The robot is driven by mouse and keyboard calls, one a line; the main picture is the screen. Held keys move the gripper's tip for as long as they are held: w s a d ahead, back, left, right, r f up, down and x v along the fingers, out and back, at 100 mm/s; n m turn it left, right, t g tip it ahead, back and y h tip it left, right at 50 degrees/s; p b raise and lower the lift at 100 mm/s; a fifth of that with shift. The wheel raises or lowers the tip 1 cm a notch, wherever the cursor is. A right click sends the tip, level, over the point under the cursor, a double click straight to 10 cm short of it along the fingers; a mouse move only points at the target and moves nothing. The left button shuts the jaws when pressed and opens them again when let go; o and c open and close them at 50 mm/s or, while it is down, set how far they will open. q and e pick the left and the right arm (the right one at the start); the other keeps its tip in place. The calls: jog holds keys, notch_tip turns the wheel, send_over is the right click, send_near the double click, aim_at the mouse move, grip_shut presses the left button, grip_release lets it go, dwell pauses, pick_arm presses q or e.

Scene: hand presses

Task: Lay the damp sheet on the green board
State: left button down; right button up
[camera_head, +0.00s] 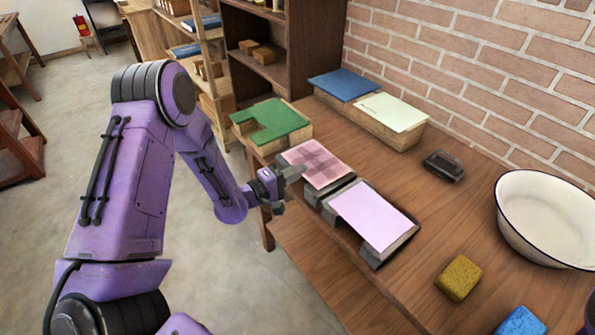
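The green board (272,122), with a notch in its near edge, lies on a wooden block at the table's far left. Several flat pieces could be the damp sheet, and I cannot tell which is: a pink checkered one (318,161) and a plain lilac one (372,214) on dark grey presses, and a pale cream one (393,111) on a wooden stand. My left gripper (291,182) is at the left edge of the pink checkered piece. A grey finger points toward it; whether it touches, or the fingers are open, is unclear. My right gripper is not in view.
A blue board (344,84) lies beside the cream piece. A small dark box (443,165), a white basin (545,216), a yellow sponge (458,278) and a blue one (520,323) stand to the right. A brick wall borders the wooden table (415,275). A shelf stands behind.

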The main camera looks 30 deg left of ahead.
pick_arm(q)
notch_tip(320, 180, up, 3)
jog(key=shift+f+p, duration=0.2)
jog(key=shift+p, duration=0.45)
jog(key=shift+s+f, duration=0.1)
jog(key=shift+f, duration=0.1)
jog(key=shift+s+a+r, duration=0.2)
jog(key=shift+s+r, duration=0.05)
jog(key=shift+s, duration=0.05)
jog(key=r+p+v, duration=0.2)
jog(key=p+v, duration=0.6)
jog(key=v, duration=1.3)
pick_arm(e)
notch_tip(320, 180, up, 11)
pick_arm(q)
jog(key=shift+s+r, duration=0.15)
